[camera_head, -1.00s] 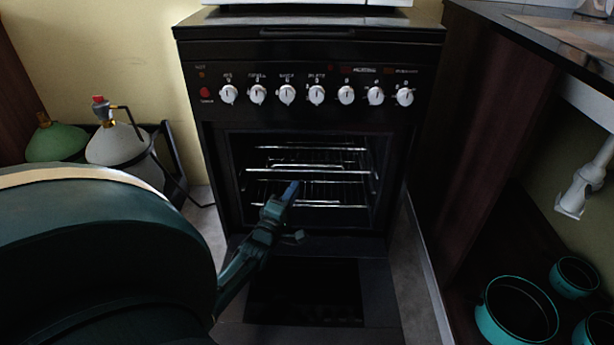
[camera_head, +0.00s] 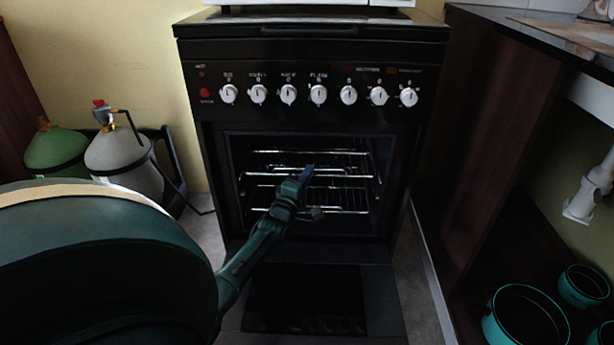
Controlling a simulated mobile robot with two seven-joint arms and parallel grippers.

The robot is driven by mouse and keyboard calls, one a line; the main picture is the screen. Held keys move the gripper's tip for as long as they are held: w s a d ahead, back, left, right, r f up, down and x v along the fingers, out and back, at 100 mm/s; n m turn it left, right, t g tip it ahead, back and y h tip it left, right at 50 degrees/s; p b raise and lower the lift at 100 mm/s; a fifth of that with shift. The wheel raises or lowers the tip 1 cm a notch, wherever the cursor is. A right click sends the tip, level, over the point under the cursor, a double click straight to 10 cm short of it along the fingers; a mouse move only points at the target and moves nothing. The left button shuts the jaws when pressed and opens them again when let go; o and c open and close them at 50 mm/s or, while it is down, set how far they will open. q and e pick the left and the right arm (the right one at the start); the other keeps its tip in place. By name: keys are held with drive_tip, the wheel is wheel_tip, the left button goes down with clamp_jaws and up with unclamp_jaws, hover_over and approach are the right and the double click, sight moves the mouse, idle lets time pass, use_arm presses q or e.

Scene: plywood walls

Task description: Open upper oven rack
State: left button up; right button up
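The black oven (camera_head: 310,107) stands ahead with its door (camera_head: 312,290) lowered flat at the bottom. Inside are wire racks. The upper rack (camera_head: 335,176) shows its bright front bar, and a lower rack (camera_head: 350,210) sits below it. My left gripper (camera_head: 306,177) is at the oven opening, its blue fingertip in front of or at the upper rack's front bar. I cannot tell whether it touches the bar or whether the fingers are open. The gripper hides part of both racks. My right gripper is not in view.
A row of white knobs (camera_head: 319,95) runs above the opening. Gas cylinders, one green (camera_head: 56,150) and one grey (camera_head: 120,152), stand at the left. A dark cabinet (camera_head: 490,130) closes in on the right, with teal pots (camera_head: 524,318) at lower right.

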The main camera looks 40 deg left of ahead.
use_arm(q)
clamp_jaws()
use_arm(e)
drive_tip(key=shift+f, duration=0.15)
use_arm(q)
drive_tip(key=shift+s+d, duration=0.1)
